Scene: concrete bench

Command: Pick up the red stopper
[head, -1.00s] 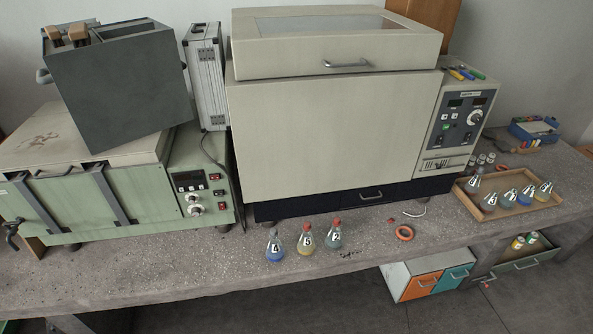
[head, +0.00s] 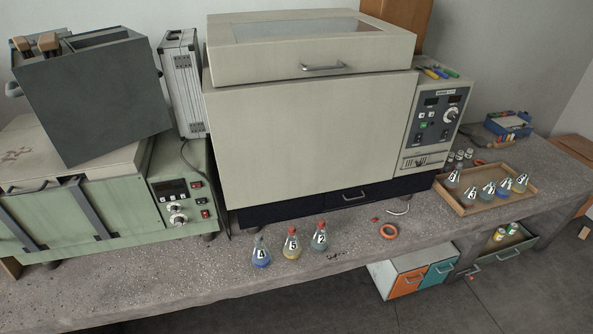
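A small red piece (head: 375,219), which looks like a loose red stopper, lies on the concrete bench (head: 110,300) in front of the large beige oven. It is just left of and behind an orange ring (head: 389,231). Red stoppers also sit in the necks of flask 3 (head: 292,246) and flask 2 (head: 319,238). Flask 4 (head: 261,255), with blue liquid, stands to their left and shows no clear red top. Neither of my grippers is in view.
The beige oven (head: 310,135) and green oven (head: 90,215) fill the back of the bench. A wooden tray (head: 462,207) with several flasks stands at the right. A white cord (head: 400,210) lies behind the ring. The front strip of bench is mostly clear.

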